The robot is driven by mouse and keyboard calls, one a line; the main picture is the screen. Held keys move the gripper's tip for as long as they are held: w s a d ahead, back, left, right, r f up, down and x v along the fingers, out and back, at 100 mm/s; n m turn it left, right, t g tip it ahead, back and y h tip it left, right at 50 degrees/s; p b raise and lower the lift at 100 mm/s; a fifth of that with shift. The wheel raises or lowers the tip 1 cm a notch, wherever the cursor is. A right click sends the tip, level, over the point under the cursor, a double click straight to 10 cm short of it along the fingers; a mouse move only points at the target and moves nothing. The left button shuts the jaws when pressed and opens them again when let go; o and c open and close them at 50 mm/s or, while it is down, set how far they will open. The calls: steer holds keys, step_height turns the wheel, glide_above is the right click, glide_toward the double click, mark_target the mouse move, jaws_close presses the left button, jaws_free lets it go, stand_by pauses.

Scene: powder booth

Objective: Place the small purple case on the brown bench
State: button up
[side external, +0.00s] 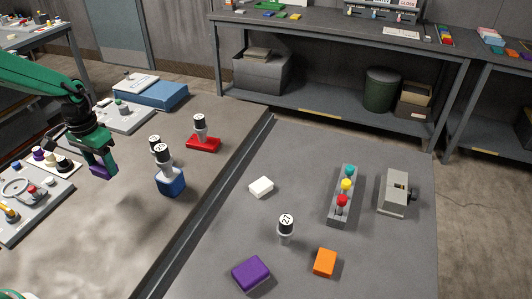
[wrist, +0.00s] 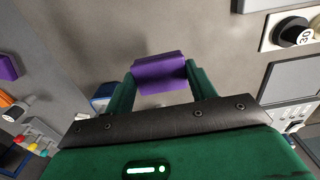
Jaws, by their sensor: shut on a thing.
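The small purple case (side external: 103,171) is between the fingers of my green gripper (side external: 102,163), at the left of the side external view. In the wrist view the purple case (wrist: 158,74) spans the gap between both green fingers, and my gripper (wrist: 162,82) is shut on it. The case is held over the brown bench (side external: 110,235), the brownish surface on the left; the gap beneath it is hard to judge. A larger purple case (side external: 251,273) lies on the grey bench (side external: 305,165), right of the dark dividing rail.
A blue block with a knob (side external: 170,183), a red block with a knob (side external: 203,144) and a blue book (side external: 158,95) stand on the brown bench. Control panels (side external: 25,197) lie left of my gripper. The front of the brown bench is clear. A dark rail (side external: 215,200) divides the benches.

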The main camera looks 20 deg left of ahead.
steer(key=shift+s+d+r, duration=0.1)
steer(key=shift+d+r, duration=0.3)
steer(key=shift+d, duration=0.3)
steer(key=shift+s+d+r, duration=0.15)
steer(key=shift+d+r, duration=0.3)
steer(key=shift+d, duration=0.2)
steer(key=shift+s+d+r, duration=0.1)
steer(key=shift+d+r, duration=0.3)
steer(key=shift+d, duration=0.3)
steer(key=w+d+r, duration=0.2)
steer(key=d+r, duration=0.2)
steer(key=r, duration=0.3)
steer(key=shift+w+d+r, duration=0.2)
steer(key=shift+r, duration=0.05)
steer(key=shift+f, duration=0.1)
glide_above(100, 185)
step_height(100, 185, down, 14)
steer(key=shift+f, duration=0.15)
